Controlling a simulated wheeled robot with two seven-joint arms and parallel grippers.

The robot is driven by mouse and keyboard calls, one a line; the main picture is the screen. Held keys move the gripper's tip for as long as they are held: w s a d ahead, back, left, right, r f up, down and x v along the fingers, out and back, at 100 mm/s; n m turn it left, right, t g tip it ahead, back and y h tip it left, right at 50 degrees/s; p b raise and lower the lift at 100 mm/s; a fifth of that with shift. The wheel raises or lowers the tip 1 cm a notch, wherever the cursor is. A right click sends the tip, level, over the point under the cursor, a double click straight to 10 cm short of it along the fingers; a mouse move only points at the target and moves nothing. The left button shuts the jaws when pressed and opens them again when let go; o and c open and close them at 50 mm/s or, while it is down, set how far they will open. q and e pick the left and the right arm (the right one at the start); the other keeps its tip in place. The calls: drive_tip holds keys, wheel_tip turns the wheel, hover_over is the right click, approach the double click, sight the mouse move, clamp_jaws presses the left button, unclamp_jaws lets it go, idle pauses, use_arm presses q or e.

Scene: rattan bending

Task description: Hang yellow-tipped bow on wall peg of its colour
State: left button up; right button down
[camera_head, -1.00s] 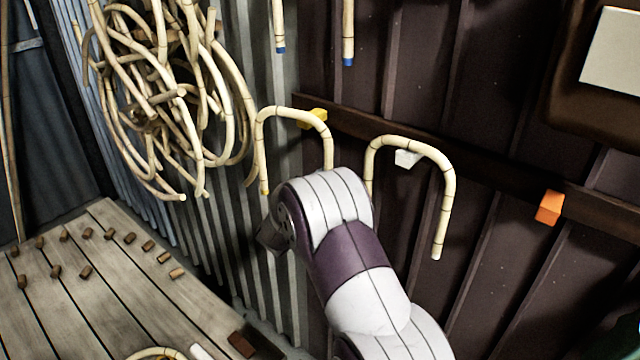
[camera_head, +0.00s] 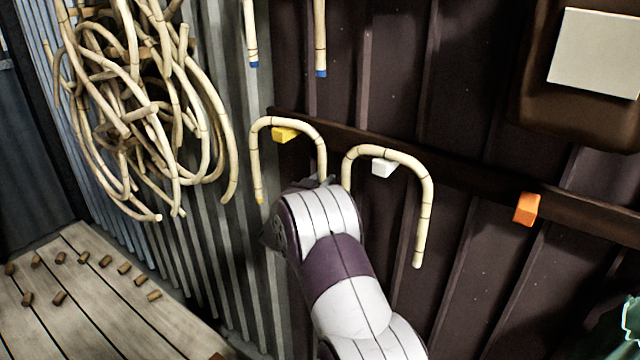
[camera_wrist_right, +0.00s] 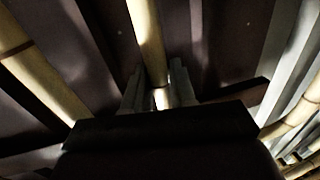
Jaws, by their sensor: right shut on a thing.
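The yellow-tipped bow (camera_head: 257,160) is a pale cane bent into an arch, legs down, with its yellow tip on the left leg. The yellow peg (camera_head: 285,135) on the wall rail shows just under the top of its arch. I cannot tell whether they touch. My right gripper (camera_head: 325,183) is mostly hidden behind my wrist at the bow's right leg. In the right wrist view my gripper (camera_wrist_right: 157,97) is shut on that cane leg (camera_wrist_right: 148,40). My left gripper is out of view.
A white-tipped bow (camera_head: 428,200) hangs on the white peg (camera_head: 382,168) close to the right. An orange peg (camera_head: 526,208) is bare. Blue-tipped cane ends (camera_head: 320,40) hang above. A cane tangle (camera_head: 150,110) is left, over a plank surface (camera_head: 110,310) with small pegs.

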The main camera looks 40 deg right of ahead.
idle(0.3)
drive_tip(key=c, duration=0.8)
unclamp_jaws()
drive_tip(key=shift+c, duration=0.2)
drive_tip(key=b+v, duration=0.3)
drive_tip(key=v, duration=0.9)
drive_tip(key=shift+s+a, duration=0.25)
drive_tip(key=shift+a, duration=0.05)
drive_tip(key=w+a+p+v, duration=0.1)
drive_tip(key=v, duration=0.7)
drive_tip(key=shift+a+p, duration=0.3)
drive_tip(key=shift+w, duration=0.2)
